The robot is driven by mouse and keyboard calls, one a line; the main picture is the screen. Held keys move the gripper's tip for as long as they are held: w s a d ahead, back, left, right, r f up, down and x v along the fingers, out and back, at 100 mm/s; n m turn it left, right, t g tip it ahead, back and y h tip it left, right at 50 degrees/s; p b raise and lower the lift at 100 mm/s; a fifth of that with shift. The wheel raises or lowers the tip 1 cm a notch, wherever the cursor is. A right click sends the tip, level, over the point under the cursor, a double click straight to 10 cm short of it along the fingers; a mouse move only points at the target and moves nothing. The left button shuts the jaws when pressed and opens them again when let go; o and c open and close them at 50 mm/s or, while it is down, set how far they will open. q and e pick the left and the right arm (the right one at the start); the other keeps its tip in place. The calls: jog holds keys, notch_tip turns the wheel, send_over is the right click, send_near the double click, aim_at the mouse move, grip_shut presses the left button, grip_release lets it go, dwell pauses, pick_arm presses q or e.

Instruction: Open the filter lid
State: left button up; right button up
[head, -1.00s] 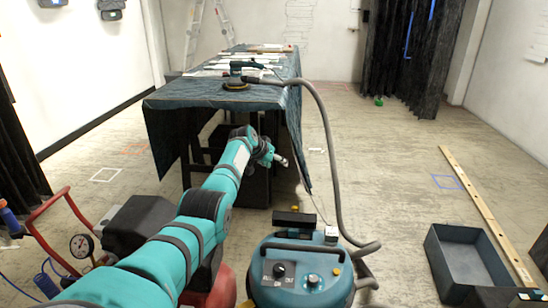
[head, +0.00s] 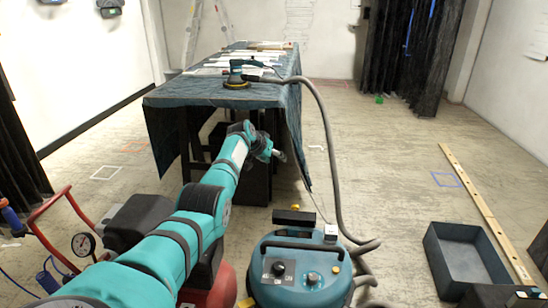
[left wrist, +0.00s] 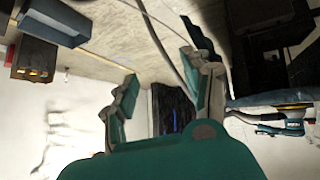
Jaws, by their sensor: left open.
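A teal vacuum unit (head: 300,268) with a black dial stands on the floor at the bottom centre of the head view. A raised black block (head: 293,217) sits at its back top edge, with a small grey box (head: 331,233) beside it. I cannot tell which part is the filter lid. My left gripper (head: 279,155) is beyond the vacuum and apart from it, in front of the cloth-covered table. In the left wrist view its fingers (left wrist: 160,72) are spread, with nothing between them. My right gripper is not in view.
A grey hose (head: 329,150) runs from the vacuum to a sander (head: 236,76) on the covered table (head: 170,100). A dark open tray (head: 437,262) and a long wooden plank (head: 477,200) lie at the right. The floor between is mostly clear.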

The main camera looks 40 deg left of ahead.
pick_arm(q)
jog(key=v, duration=1.2)
jog(key=shift+c, duration=0.3)
